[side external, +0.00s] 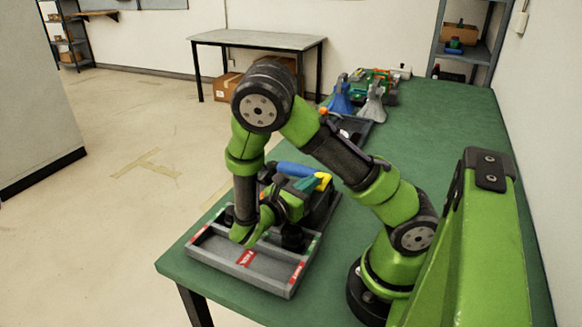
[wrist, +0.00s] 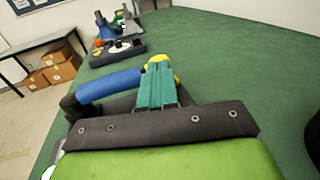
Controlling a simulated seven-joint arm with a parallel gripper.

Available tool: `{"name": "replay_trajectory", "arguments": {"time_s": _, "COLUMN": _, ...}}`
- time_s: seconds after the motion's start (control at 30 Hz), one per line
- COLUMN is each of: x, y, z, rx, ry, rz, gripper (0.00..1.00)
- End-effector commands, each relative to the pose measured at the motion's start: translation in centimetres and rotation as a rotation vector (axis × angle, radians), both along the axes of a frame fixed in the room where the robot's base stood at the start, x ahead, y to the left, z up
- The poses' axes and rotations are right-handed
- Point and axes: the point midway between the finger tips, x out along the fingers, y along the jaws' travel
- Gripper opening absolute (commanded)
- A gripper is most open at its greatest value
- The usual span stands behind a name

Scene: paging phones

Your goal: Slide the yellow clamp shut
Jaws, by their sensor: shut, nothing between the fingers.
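The yellow clamp (side external: 323,181) is on the dark fixture behind the grey tray, at the right end of a blue bar (side external: 296,170). In the wrist view, the yellow clamp (wrist: 160,61) shows just beyond my fingertips, and the blue bar (wrist: 110,85) runs to its left. My gripper (side external: 313,184), with teal fingers, is shut and empty, its tips right at the clamp. It also shows in the wrist view (wrist: 158,72). The fingers hide part of the clamp, so I cannot tell whether they touch it or how far it is slid.
A grey tray (side external: 222,256) with red labels is at the table's near end. A dark tray (side external: 358,128), blue and grey cone-shaped items (side external: 341,97) and a cluttered green board stand farther back. The green tabletop (side external: 440,130) is clear at right.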

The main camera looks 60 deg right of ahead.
Motion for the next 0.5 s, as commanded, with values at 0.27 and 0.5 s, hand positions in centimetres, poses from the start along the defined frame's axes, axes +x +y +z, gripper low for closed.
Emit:
{"name": "replay_trajectory", "arguments": {"time_s": 0.27, "x": 1.3, "y": 4.4, "z": -0.1, "rx": 0.001, "ry": -0.003, "rz": 0.008, "gripper": 0.00}}
{"name": "replay_trajectory", "arguments": {"time_s": 0.5, "x": 2.7, "y": 9.7, "z": -0.1, "rx": 0.000, "ry": -0.003, "rz": 0.006, "gripper": 0.00}}
